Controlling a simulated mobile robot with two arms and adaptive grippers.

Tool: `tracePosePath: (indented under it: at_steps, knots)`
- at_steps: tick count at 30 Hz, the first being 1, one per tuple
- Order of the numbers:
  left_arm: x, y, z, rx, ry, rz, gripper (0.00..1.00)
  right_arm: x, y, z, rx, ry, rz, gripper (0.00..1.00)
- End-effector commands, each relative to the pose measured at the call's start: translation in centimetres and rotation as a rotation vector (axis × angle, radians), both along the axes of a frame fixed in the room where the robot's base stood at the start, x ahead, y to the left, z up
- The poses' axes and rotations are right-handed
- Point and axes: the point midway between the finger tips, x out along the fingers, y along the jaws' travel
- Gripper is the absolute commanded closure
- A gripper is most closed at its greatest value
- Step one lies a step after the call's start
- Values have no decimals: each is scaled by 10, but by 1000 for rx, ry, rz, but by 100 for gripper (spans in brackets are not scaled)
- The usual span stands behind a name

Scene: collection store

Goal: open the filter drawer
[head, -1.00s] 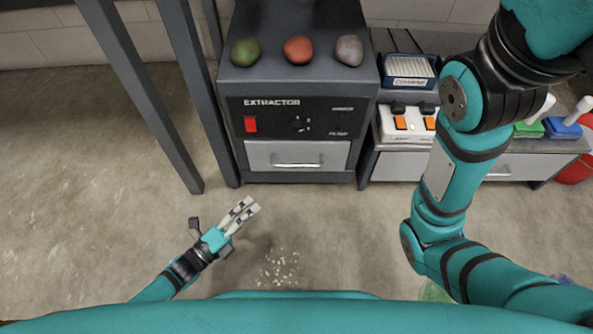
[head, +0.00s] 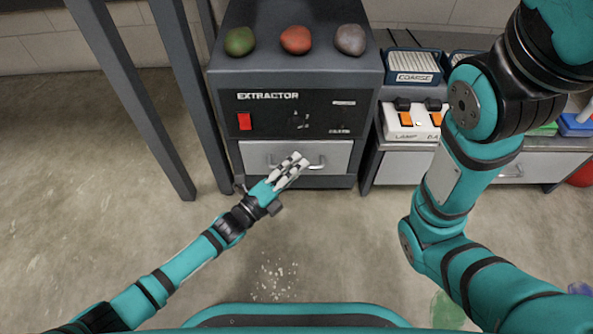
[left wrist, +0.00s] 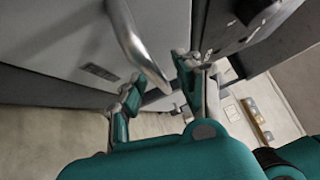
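The filter drawer (head: 338,152) is the light grey front low in the dark extractor cabinet (head: 300,80), and it looks shut. Its metal bar handle (head: 320,162) is partly hidden behind my left gripper (head: 292,168) in the head view. In the left wrist view the handle (left wrist: 134,42) is a curved bar coming down from the drawer face. My left gripper (left wrist: 158,78) has its fingers apart, with the handle's lower end in or just before the gap. Whether they touch is unclear. My right gripper is out of view.
Three stones, green (head: 239,41), red (head: 296,40) and grey (head: 350,40), rest on the cabinet. A switch box (head: 408,122) and a tray marked COARSE (head: 413,66) stand on the bench to the right. A dark post (head: 128,95) rises at left.

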Motion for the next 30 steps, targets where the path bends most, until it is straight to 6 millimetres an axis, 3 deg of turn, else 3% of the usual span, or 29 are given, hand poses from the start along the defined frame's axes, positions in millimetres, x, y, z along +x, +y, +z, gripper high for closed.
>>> tracePosePath:
  at_steps: [10, 18, 30]
  knots:
    - [3, -3, 1, 1, 1, 0, 66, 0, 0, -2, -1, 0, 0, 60]
    - [3, -3, 1, 1, 1, 0, 100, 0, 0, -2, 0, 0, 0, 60]
    - [3, -3, -1, 4, 3, 1, 100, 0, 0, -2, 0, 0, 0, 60]
